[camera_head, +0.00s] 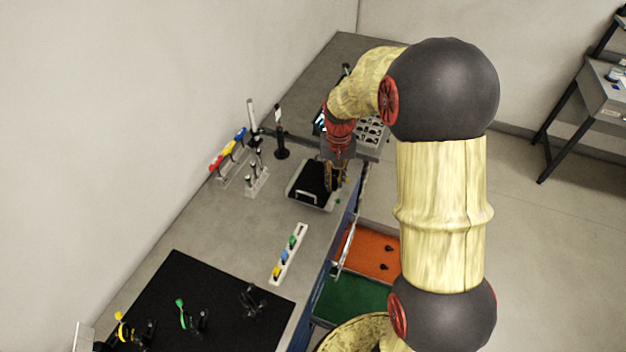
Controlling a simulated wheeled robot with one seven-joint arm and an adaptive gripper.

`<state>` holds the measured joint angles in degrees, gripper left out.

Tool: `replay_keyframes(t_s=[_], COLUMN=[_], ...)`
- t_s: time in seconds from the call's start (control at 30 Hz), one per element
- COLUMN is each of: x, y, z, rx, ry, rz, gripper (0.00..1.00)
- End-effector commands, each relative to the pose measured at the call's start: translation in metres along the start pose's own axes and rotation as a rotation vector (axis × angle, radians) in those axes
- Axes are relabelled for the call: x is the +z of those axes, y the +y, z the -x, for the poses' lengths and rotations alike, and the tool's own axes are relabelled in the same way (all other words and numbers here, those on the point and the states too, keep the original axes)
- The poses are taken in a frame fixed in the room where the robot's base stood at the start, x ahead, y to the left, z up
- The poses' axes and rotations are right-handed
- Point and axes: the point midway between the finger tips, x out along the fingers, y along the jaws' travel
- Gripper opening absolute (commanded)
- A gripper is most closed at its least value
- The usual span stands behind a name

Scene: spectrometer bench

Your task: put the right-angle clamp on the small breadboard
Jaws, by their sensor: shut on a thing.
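My gripper (335,188) points down over the right side of a shallow grey-rimmed tray (300,204) with a black inside. It is shut on a small dark thing, mostly hidden by the fingers. I cannot tell from this view whether that is the right-angle clamp, or whether it touches the tray. A large black board (180,285) lies on the near part of the bench with several small dark mounts on it. I cannot make out for sure which surface is the small breadboard.
A rack with round holes (372,132) stands behind my gripper. Posts (281,140) and coloured-handled tools (228,150) stand along the wall side. A white strip (289,254) holds coloured pieces. An open drawer has orange (368,250) and green (350,298) sections. Bare bench (240,225) lies between.

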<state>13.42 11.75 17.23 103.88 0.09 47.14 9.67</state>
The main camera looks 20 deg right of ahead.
Motion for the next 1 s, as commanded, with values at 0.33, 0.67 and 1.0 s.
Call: replay_keyframes(t_s=[0.33, 0.67, 1.0], x=[-0.049, -0.099, -0.123], y=[-0.021, -0.041, -0.051], z=[-0.025, -0.064, -0.093], rx=[0.0, 0.0, 0.0], ry=[-0.002, -0.002, 0.0], rz=[0.012, 0.01, 0.01], gripper=[0.0, 0.0, 0.0])
